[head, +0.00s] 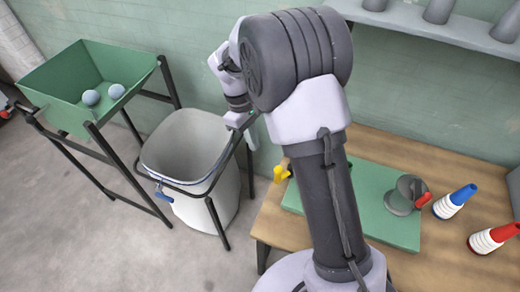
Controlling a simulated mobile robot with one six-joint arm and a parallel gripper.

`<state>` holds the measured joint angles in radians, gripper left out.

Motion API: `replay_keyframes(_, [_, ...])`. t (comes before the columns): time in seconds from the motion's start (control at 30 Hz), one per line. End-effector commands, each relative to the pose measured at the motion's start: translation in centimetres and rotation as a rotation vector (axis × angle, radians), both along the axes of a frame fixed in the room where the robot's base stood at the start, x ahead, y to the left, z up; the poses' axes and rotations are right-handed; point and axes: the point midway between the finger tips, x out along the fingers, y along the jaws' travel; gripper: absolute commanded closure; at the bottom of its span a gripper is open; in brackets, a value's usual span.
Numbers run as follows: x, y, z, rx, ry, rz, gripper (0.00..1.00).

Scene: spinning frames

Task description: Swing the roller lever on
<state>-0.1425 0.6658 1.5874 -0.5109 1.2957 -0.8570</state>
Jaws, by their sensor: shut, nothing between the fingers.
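My gripper (243,123) is shut and empty, above the right rim of the white bin; my arm hides part of it. Several small levers or handles show, and I cannot tell which is the roller lever. A red one (423,199) sits on a round grey fitting (405,194) at the right of a green board. A yellow one (282,174) is at that board's left edge. A blue one (163,193) is on the bin's frame. A red one (6,112) is at the far left by the green trough. My gripper touches none of them.
The green trough (60,85) on dark legs holds two pale balls (103,93). The white bin (190,140) stands in a dark frame. A shelf (410,22) hangs above.

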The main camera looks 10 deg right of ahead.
Motion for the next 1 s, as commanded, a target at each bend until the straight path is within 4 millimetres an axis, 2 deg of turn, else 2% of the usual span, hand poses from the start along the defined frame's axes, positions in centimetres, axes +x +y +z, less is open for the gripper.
replay_keyframes(0.03, [-0.3,-0.2,-1.6,-0.001,0.002,0.000,1.00])
replay_keyframes(0.33, [-1.5,-1.3,-7.9,0.000,0.003,-0.001,1.00])
replay_keyframes(0.6, [-4.1,-3.6,-7.7,0.000,-0.001,-0.003,1.00])
replay_keyframes(1.0, [-4.5,-3.9,-7.5,0.000,0.000,-0.001,1.00])
